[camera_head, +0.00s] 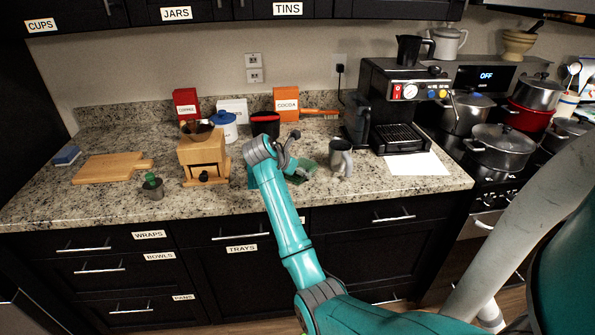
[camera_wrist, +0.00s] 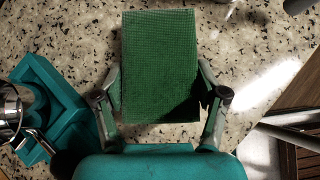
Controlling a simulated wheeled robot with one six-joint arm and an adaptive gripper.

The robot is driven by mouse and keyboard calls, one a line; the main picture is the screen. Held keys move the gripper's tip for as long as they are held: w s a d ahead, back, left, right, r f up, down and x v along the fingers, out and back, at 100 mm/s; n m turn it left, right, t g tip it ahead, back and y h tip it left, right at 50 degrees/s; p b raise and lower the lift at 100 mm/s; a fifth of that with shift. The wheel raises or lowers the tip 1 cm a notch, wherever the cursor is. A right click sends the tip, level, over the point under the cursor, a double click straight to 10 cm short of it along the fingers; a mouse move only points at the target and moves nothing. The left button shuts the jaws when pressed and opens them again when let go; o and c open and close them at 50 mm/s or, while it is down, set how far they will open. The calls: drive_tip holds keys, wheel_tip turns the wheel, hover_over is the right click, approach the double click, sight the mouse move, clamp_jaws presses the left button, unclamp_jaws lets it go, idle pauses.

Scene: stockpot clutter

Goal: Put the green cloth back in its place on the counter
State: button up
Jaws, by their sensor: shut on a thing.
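The green cloth (camera_wrist: 158,62) is a flat rectangle that fills the upper middle of the wrist view. My gripper (camera_wrist: 162,98) is shut on it, with one finger at each long side near its lower end. In the head view the cloth (camera_head: 308,164) shows as a small green patch on or just above the granite counter (camera_head: 235,207), left of the grey mug. My gripper (camera_head: 300,172) is beside it, partly hidden by my own wrist. I cannot tell whether the cloth touches the counter.
A teal stand (camera_wrist: 62,115) with a metal portafilter is close on the left in the wrist view. A wooden grinder (camera_head: 203,158) stands left. The front edge is near.

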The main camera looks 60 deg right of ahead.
drive_tip(key=o, duration=1.1)
drive_tip(key=shift+a+r, duration=0.15)
drive_tip(key=shift+r, duration=0.05)
drive_tip(key=v, duration=1.1)
drive_tip(key=shift+a+r, duration=0.2)
drive_tip(key=shift+r, duration=0.05)
drive_tip(key=shift+w, duration=0.1)
